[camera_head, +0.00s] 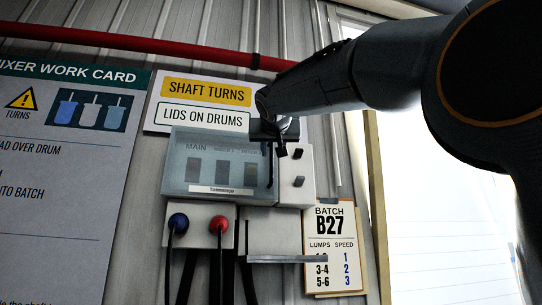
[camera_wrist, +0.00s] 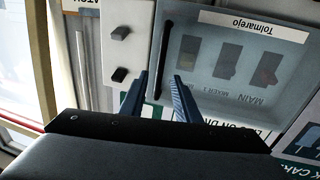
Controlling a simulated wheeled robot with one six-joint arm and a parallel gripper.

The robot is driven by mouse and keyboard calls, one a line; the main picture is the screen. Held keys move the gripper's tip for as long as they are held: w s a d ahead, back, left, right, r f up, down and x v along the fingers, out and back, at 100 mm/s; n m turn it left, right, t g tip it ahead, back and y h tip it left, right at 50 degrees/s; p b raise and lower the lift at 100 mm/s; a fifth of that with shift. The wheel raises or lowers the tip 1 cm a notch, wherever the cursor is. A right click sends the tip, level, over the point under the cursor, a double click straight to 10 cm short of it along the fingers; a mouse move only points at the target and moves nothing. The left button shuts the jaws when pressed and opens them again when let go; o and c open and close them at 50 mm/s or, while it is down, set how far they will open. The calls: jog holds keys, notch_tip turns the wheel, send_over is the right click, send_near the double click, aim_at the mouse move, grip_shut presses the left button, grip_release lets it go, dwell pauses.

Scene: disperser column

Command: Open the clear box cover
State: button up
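The clear box cover (camera_head: 202,168) is a translucent grey panel on the wall box, with dark switches showing dimly behind it. It appears closed. Its black bar handle (camera_wrist: 164,50) runs along the edge beside the white switch strip. My gripper (camera_head: 276,149) is at the right edge of the cover, by the handle. In the wrist view my gripper (camera_wrist: 161,76) has two blue fingers spread apart, with the handle's end lined up between their tips. I cannot tell whether the fingers touch the cover. My gripper hides part of the handle in the head view.
A white strip (camera_head: 305,187) with two black switches adjoins the cover on the right. Below are a blue knob (camera_head: 178,222) and a red knob (camera_head: 219,224) with hanging cables. The batch card (camera_head: 333,240) hangs lower right. A red pipe (camera_head: 130,41) crosses above the signs.

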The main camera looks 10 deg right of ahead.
aim_at(271, 158)
jog(key=shift+w+d+p, duration=0.25)
jog(key=shift+w+p, duration=0.25)
jog(key=shift+w, duration=0.8)
jog(key=shift+w+d+p, duration=0.25)
jog(key=shift+w+p, duration=0.25)
jog(key=shift+w, duration=0.75)
jog(key=shift+f, duration=0.1)
grip_shut()
